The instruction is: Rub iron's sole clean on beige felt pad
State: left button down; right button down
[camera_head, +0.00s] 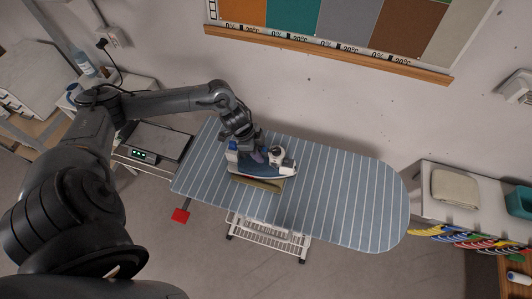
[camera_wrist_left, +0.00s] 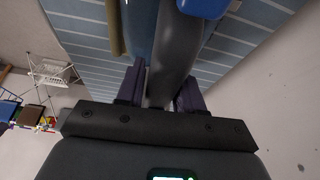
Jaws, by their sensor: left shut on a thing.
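The blue and white iron (camera_head: 272,169) is over the middle of the striped ironing board (camera_head: 345,195). My left gripper (camera_head: 257,157) is shut on the iron's grey handle, which shows between the purple fingers in the left wrist view (camera_wrist_left: 172,62). The beige felt pad (camera_head: 259,184) lies on the board under the iron, with its near edge showing. A strip of it shows in the left wrist view (camera_wrist_left: 114,28). The sole faces down and is hidden; I cannot tell whether it touches the pad. My right gripper is not in view.
A folded beige cloth (camera_head: 455,187) lies on the white table at the right, near a teal bin (camera_head: 519,202). A dark device with green lights (camera_head: 155,147) stands left of the board. A wire rack (camera_head: 268,238) is below it. The board's right half is clear.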

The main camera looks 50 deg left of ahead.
aim_at(272, 150)
pick_arm(q)
jog(key=shift+s+a+f, duration=0.1)
jog(key=shift+s+a, duration=0.45)
jog(key=shift+a, duration=0.25)
jog(key=shift+s+a+r, duration=0.1)
jog(key=shift+s+a, duration=0.5)
jog(key=shift+a, duration=0.25)
jog(key=shift+s+a+f, duration=0.1)
jog(key=shift+s+a, duration=0.45)
jog(key=shift+a, duration=0.25)
jog(key=shift+w+d+b, duration=0.2)
jog(key=shift+w+d, duration=0.4)
jog(key=shift+d, duration=0.25)
jog(key=shift+w+d+b, duration=0.2)
jog(key=shift+w+d, duration=0.35)
jog(key=shift+d, duration=0.3)
jog(key=shift+w+d+r+p, duration=0.1)
jog(key=shift+w+d, duration=0.45)
jog(key=shift+d, duration=0.25)
jog(key=shift+w+d+r+p, duration=0.1)
jog(key=shift+w+d+p, duration=0.05)
jog(key=shift+w+d, duration=0.6)
jog(key=shift+w+d+p, duration=0.1)
jog(key=shift+w+d, duration=0.3)
jog(key=shift+d, duration=0.5)
jog(key=shift+r, duration=2.55)
